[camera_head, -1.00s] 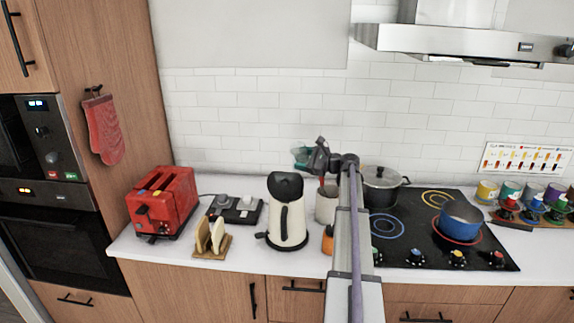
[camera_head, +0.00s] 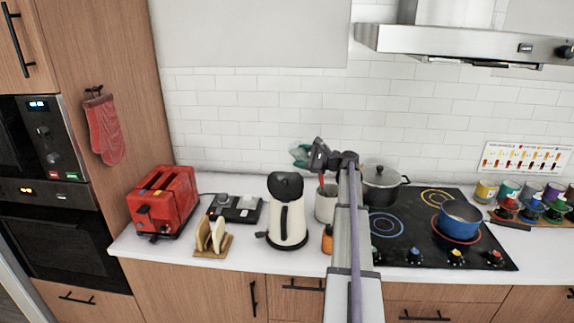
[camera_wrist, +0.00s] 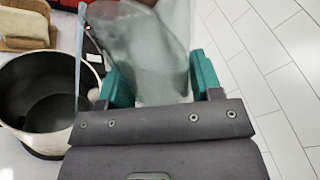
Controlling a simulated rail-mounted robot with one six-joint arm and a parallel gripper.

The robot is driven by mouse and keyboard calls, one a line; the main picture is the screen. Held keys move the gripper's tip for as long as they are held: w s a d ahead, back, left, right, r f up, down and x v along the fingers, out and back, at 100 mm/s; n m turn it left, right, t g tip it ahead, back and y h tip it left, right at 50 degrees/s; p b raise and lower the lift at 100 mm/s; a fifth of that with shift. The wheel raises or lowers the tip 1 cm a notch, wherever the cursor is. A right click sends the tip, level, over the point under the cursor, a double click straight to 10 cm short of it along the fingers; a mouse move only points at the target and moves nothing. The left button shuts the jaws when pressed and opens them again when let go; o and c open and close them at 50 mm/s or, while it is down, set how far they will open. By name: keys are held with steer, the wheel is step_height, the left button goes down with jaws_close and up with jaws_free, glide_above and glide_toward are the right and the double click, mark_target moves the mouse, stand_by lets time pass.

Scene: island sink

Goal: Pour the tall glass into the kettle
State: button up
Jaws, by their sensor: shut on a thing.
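The cream kettle (camera_head: 288,224) stands on the counter, its black lid (camera_head: 285,186) tipped up. In the wrist view a round cream rim with a dark, hollow inside (camera_wrist: 40,95) appears to be its open mouth, left of my gripper. My gripper (camera_head: 303,154) is above the counter near the wall, right of and higher than the kettle. Its teal fingers (camera_wrist: 160,82) are shut on the clear tall glass (camera_wrist: 150,50), which extends away from the wrist. The glass is apart from the kettle mouth. Its exact tilt and contents are hard to tell.
A pale crock (camera_head: 325,207) and an orange item (camera_head: 327,238) stand right of the kettle, beneath my arm. A toast rack (camera_head: 212,240), black switch box (camera_head: 235,209) and red toaster (camera_head: 163,203) are left. A lidded pot (camera_head: 381,192) is on the hob.

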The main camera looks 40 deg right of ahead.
mark_target(301, 145)
steer(key=shift+d+r+n+h+p, duration=0.1)
steer(key=shift+r+n+h+p, duration=0.15)
steer(key=shift+r+n+p, duration=0.95)
steer(key=shift+d+r+n+h+p, duration=0.1)
steer(key=shift+r+n+h+p, duration=0.15)
steer(key=shift+r+n+p, duration=0.95)
stand_by(1.9)
steer(key=shift+s+a+r+n+p, duration=0.15)
steer(key=shift+a+n+p, duration=0.3)
steer(key=shift+a+n, duration=0.5)
stand_by(0.4)
steer(key=shift+s+r+n+h+p, duration=0.1)
steer(key=shift+r+n+h+p, duration=0.4)
steer(key=shift+n, duration=0.35)
steer(key=shift+r, duration=0.1)
stand_by(0.4)
